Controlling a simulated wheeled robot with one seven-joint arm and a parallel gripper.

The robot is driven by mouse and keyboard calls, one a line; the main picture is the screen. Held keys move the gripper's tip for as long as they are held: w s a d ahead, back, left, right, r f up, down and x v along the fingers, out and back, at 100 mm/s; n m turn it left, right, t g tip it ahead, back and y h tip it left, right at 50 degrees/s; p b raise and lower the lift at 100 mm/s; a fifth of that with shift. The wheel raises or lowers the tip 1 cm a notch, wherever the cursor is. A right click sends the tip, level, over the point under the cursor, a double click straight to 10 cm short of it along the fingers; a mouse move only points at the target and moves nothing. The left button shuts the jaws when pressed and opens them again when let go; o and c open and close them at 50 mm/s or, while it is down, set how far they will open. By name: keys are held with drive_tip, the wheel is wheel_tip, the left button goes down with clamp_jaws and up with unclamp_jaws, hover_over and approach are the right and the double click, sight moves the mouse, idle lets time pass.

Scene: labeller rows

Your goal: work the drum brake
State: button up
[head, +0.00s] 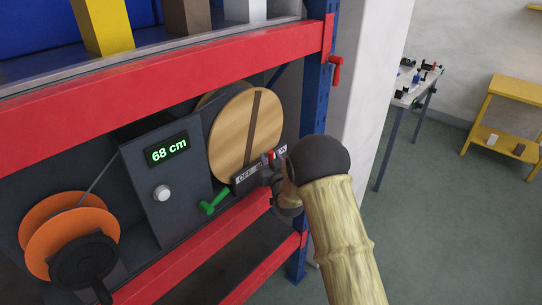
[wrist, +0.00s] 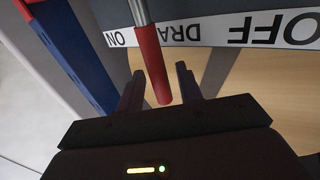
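The brake lever (wrist: 154,66) has a metal rod and a red grip. In the wrist view its rod crosses the white label strip (wrist: 255,32) between ON and DRAG, covering the last letter of DRAG. My gripper (wrist: 159,75) is open, with one finger on each side of the red grip and gaps visible on both sides. In the head view my gripper (head: 271,172) is at the strip's right end, below the wooden drum (head: 232,138), and hides part of the strip. A little of the red lever (head: 270,156) shows there.
A grey panel with a green display (head: 167,149) reading 68 cm and a white knob (head: 161,193) stands left of the drum. A green handle (head: 214,202) sticks out below it. Red shelf beams (head: 170,77) run above and below. A blue post (head: 313,100) stands right.

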drive_tip(key=shift+w, duration=0.1)
drive_tip(key=shift+c, duration=0.5)
clamp_jaws()
